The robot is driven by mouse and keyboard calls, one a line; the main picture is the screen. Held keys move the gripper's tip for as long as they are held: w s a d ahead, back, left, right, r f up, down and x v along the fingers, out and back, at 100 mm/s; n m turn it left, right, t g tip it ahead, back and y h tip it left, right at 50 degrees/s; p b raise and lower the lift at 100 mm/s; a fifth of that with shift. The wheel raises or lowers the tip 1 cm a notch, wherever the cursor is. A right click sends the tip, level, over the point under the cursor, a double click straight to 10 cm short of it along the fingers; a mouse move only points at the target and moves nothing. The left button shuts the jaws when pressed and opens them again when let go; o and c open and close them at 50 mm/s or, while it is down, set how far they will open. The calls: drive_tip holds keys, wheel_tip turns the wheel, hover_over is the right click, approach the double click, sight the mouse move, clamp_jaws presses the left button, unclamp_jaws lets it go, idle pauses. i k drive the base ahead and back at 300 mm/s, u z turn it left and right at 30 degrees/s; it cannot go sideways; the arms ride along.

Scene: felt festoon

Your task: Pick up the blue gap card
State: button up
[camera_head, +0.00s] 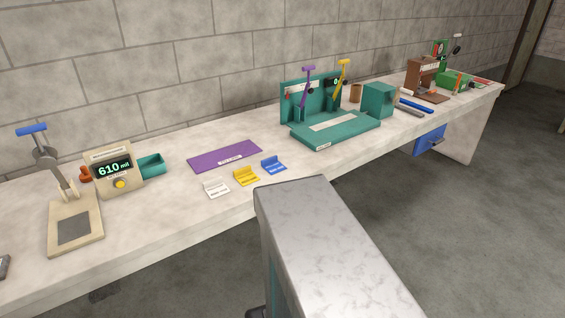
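The blue gap card (273,166) lies on the pale bench top, at the right end of a short row of three small folded cards. The yellow card (246,177) is just left of it, and the white card (215,190) is further left, nearer the front edge. The cards appear apart from each other. Nothing covers the blue card. My gripper is not in view.
A purple mat (225,157) lies behind the cards. A teal fixture (335,130) with upright levers stands to the right. A beige gauge reading 610 (113,170), a teal bin (151,164) and a lever press (75,222) stand left. My grey body part fills the foreground.

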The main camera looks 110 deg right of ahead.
sight(271, 164)
drive_tip(key=z, duration=0.05)
drive_tip(key=k, duration=2.4)
drive_tip(key=z, duration=0.7)
drive_tip(key=i, duration=1)
